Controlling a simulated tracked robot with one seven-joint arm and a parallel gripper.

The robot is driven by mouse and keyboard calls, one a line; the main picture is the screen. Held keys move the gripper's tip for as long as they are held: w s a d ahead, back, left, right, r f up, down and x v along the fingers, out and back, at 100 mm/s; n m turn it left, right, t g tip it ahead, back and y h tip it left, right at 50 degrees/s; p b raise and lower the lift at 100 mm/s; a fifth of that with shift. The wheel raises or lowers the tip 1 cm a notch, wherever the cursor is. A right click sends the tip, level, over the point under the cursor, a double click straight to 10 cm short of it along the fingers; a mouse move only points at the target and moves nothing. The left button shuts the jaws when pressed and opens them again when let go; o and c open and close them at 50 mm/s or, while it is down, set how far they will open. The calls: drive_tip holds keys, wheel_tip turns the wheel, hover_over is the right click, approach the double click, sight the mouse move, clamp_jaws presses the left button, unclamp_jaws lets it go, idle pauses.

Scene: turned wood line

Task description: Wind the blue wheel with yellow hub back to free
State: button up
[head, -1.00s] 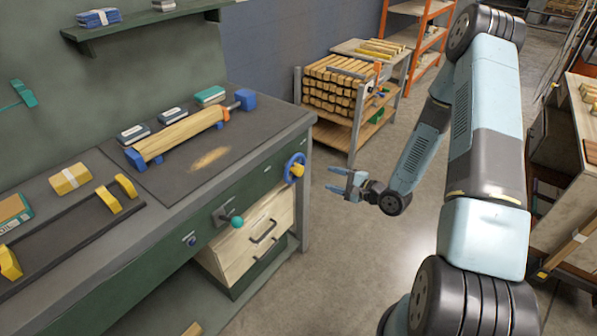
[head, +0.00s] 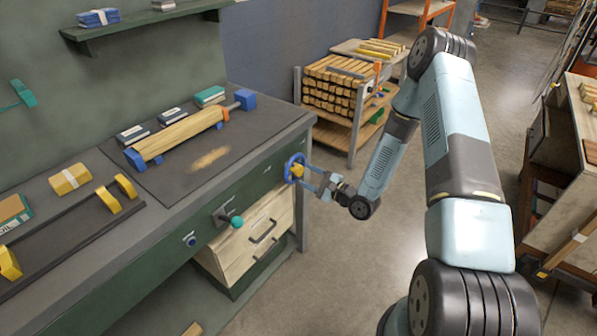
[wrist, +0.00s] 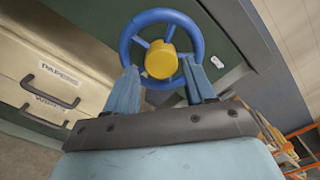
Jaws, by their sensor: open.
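The blue wheel (head: 293,168) with its yellow hub (head: 297,171) is mounted on the green front of the workbench, near its right end. In the wrist view the blue wheel (wrist: 128,42) shows its spokes, and the yellow hub (wrist: 161,60) faces me. My gripper (head: 309,179) is at the wheel, to the right of it in the head view. In the wrist view my gripper (wrist: 160,82) has its two fingers apart, overlapping the lower rim on either side of the hub. I cannot tell whether the fingers touch the rim.
A lever with a teal knob (head: 237,221) and a small blue knob (head: 190,240) stick out of the bench front. Drawers (head: 262,232) sit below.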

sight(301, 172)
drive_tip(key=shift+x, duration=2.6)
drive_tip(key=shift+d, duration=0.1)
drive_tip(key=c, duration=0.8)
